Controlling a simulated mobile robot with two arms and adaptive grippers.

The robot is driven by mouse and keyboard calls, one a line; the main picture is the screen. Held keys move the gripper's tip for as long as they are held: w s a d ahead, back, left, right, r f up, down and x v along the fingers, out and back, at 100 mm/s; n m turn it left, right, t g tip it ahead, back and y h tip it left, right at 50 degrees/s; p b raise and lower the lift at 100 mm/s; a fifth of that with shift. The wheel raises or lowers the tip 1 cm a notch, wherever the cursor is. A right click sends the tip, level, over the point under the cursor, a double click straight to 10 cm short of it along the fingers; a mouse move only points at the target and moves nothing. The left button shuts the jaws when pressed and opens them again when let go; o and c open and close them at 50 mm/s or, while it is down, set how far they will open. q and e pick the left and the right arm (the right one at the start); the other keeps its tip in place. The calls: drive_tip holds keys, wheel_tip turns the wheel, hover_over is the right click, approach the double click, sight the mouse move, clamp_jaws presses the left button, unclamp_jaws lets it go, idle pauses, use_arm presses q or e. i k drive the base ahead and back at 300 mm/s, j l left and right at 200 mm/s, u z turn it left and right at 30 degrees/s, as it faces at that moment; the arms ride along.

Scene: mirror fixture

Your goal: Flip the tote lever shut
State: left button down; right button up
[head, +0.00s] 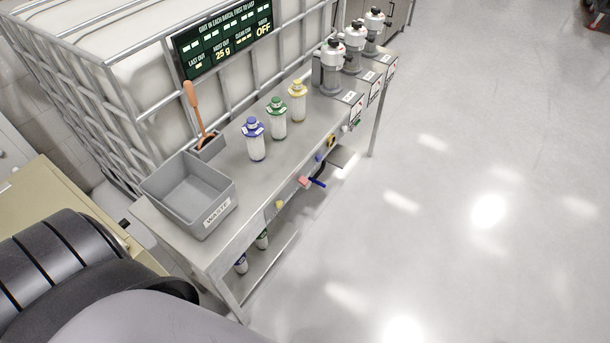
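The tote (110,75) is a large white tank in a silver wire cage at the upper left, behind the steel bench. A blue lever (318,183) sticks out below the bench's front edge, beside a pinkish-red part (304,181). It looks like the tote's lever, but its valve body is mostly hidden under the bench, and I cannot tell whether it stands open or shut. Neither of my grippers shows. Only parts of my own body fill the lower left corner, well apart from the lever.
The steel bench (262,180) carries a grey waste bin (190,205), blue (255,145), green (277,125) and yellow-topped (298,105) bottles, a scoop (194,105) and grey dispensers (330,72). A sign (222,42) hangs on the cage. Floor (450,200) at right is clear.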

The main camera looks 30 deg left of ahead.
sight(323, 186)
drive_tip(key=i+u, duration=0.15)
drive_tip(key=u, duration=0.3)
drive_tip(key=i+l+u, duration=0.1)
drive_tip(key=u, duration=0.3)
drive_tip(key=i+l+u, duration=0.1)
drive_tip(key=l+u, duration=0.15)
drive_tip(key=u, duration=0.2)
drive_tip(key=l+u, duration=0.15)
drive_tip(key=u, duration=0.3)
drive_tip(key=i+l, duration=0.05)
